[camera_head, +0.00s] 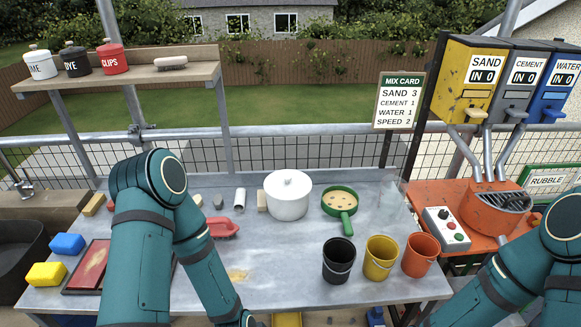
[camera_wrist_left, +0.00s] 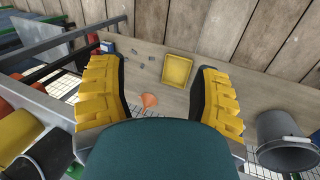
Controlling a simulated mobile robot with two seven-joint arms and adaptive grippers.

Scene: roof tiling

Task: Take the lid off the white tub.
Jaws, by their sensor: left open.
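A large white tub (camera_head: 288,199) stands upright at the back middle of the table. Its white lid (camera_head: 288,184) with a round knob is on it. A smaller white tub (camera_head: 41,66) with dark lettering stands on the shelf at top left, also with a knobbed lid. My left gripper (camera_wrist_left: 160,68) is open, with nothing between its yellow fingers in the left wrist view. It points down toward the floor in front of the table, apart from both tubs. In the head view the left arm runs out at the bottom edge. My right gripper is out of view.
A black tub (camera_head: 75,60) and red tub (camera_head: 112,58) share the shelf (camera_head: 150,79). A green sieve (camera_head: 340,201) sits right of the large tub. Black, yellow and orange buckets (camera_head: 339,262) line the front. On the floor are a yellow tray (camera_wrist_left: 177,70) and grey bucket (camera_wrist_left: 287,145).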

